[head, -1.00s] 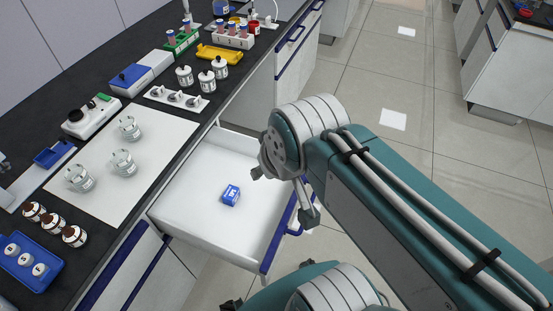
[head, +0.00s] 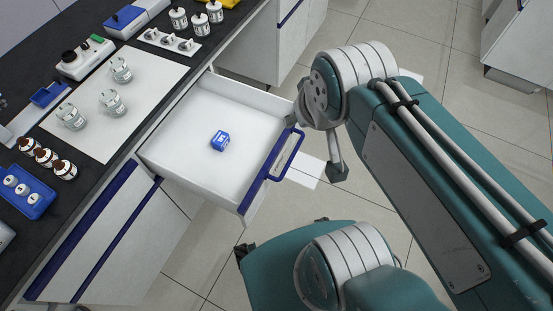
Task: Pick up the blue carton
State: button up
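The blue carton (head: 220,141) is a small box with white lettering on it. It lies on the floor of the open white drawer (head: 184,124), near its middle, with clear space around it. My gripper (head: 318,143) hangs beyond the drawer's front, to the right of the blue handle. Its two fingers appear spread apart, so it looks open. It is apart from the carton and nothing shows between the fingers. My wrist hides part of it.
The drawer's walls and blue handle (head: 287,157) lie between my gripper and the carton. Glass beakers (head: 113,102), brown bottles (head: 46,158) and a blue tray (head: 27,193) stand on the dark bench at left.

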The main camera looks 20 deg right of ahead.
aim_at(221, 139)
jog(key=i+l+u, duration=0.5)
jog(key=l+u, duration=0.25)
jog(key=j, duration=0.15)
